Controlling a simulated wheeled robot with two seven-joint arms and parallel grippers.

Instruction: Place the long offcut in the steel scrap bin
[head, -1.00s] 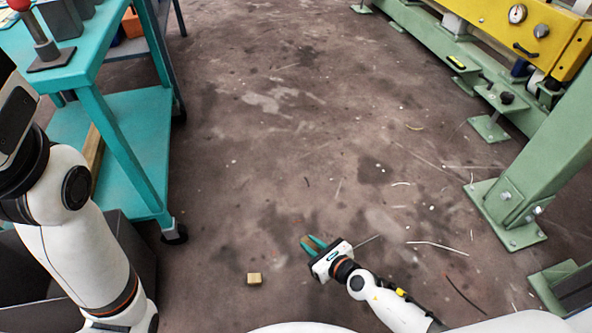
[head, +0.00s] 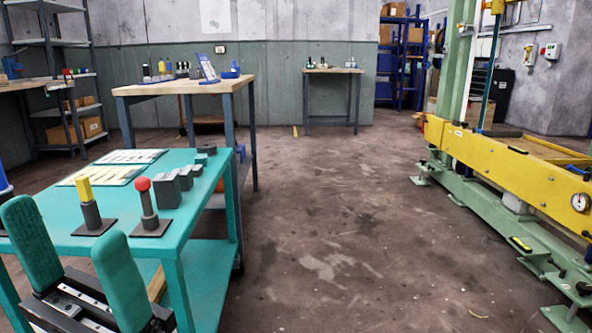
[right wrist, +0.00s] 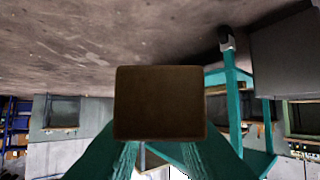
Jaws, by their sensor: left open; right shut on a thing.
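My left gripper (head: 68,225) is at the lower left of the head view, its two teal fingers wide apart and empty, in front of the teal cart. My right gripper (right wrist: 160,138) shows only in the right wrist view, shut on a brown block-like piece (right wrist: 160,103). I see the piece's squarish face; its length is hidden, so I cannot tell whether it is the long offcut. A dark grey box-like bin (right wrist: 287,52) is at the upper right of the wrist view, apart from the held piece. I cannot read what the bin is for.
The teal cart (head: 200,215) carries a red-knobbed post (head: 148,205), a yellow-topped post (head: 87,205) and grey blocks (head: 178,185). A wooden-topped bench (head: 190,88) stands behind. A yellow and green machine (head: 510,170) lines the right. The floor (head: 330,220) between is mostly clear.

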